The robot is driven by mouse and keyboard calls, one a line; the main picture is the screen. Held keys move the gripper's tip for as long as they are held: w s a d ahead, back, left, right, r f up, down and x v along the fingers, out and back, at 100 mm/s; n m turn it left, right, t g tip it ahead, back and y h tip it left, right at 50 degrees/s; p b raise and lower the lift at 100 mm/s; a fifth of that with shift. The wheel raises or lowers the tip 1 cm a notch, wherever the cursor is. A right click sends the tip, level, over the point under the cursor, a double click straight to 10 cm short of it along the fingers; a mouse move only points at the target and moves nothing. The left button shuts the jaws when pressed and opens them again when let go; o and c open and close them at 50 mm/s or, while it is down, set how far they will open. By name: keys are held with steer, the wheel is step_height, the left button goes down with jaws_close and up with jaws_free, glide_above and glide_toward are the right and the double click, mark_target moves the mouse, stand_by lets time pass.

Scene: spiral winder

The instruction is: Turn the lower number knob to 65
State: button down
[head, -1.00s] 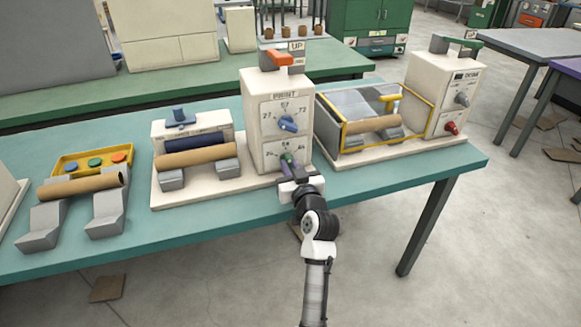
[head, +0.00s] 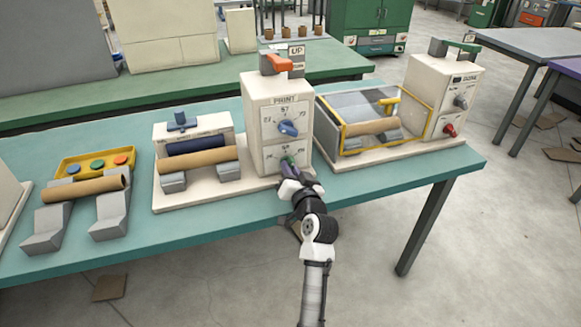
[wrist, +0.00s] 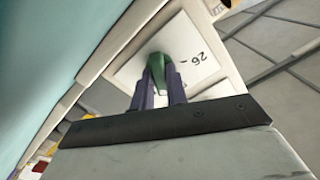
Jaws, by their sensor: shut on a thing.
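The lower number knob is green (head: 288,160) and sits on the lower white dial plate (head: 272,157) of the PRINT box (head: 262,95). My gripper (head: 288,168) is at this knob from the front. In the wrist view my gripper's two dark fingers (wrist: 159,88) are shut on the green knob (wrist: 164,72), one on each side. A printed number that looks like 26 (wrist: 199,58) shows beside it, with a tick mark. The other numbers on this dial are hidden or too small to read. The blue upper knob (head: 288,128) is above, apart from my gripper.
An orange-handled switch (head: 277,62) tops the box. Left stand a roller unit with a brown tube (head: 197,158) and a yellow button panel (head: 95,163). Right is a yellow-framed guarded unit (head: 365,123). The teal table's front edge (head: 235,217) runs below my gripper.

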steer(key=m+p, duration=0.1)
steer(key=m, duration=0.2)
steer(key=shift+r+p, duration=0.1)
steer(key=shift+p, duration=0.2)
steer(key=shift+m+p, duration=0.6)
steer(key=shift+m, duration=0.9)
steer(key=c, duration=1.4)
jaws_free()
steer(key=shift+s, duration=0.1)
steer(key=b+v, duration=0.3)
steer(key=v, duration=1)
steer(key=shift+s+b, duration=0.3)
steer(key=shift+b, duration=0.1)
